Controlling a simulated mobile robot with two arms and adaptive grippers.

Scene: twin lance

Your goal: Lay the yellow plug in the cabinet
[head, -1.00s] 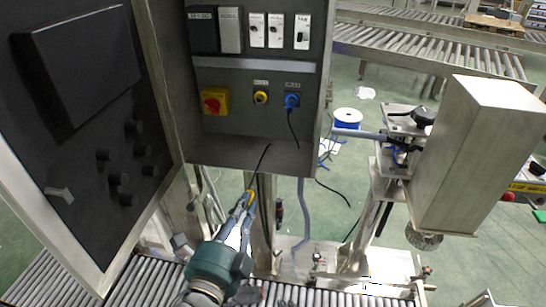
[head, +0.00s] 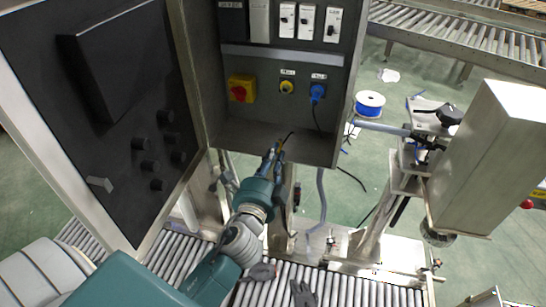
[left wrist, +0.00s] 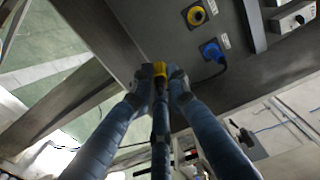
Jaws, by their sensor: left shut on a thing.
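The yellow plug (left wrist: 160,72) is held between the blue fingers of my left gripper (left wrist: 162,86), which is shut on it. In the head view the left gripper (head: 275,155) is at the front lower edge of the open grey cabinet (head: 255,122), and only a little of the plug (head: 279,144) shows. A dark cable runs from the plug back between the fingers in the wrist view. I cannot tell whether the plug touches the cabinet floor. My right gripper is not in view.
The cabinet's back panel carries a yellow socket (head: 287,88), a blue plug (head: 317,93) with a black cable, and a red-yellow switch (head: 241,89). The open door (head: 100,100) stands at left. A roller conveyor (head: 320,285) lies below. A metal box (head: 490,160) stands at right.

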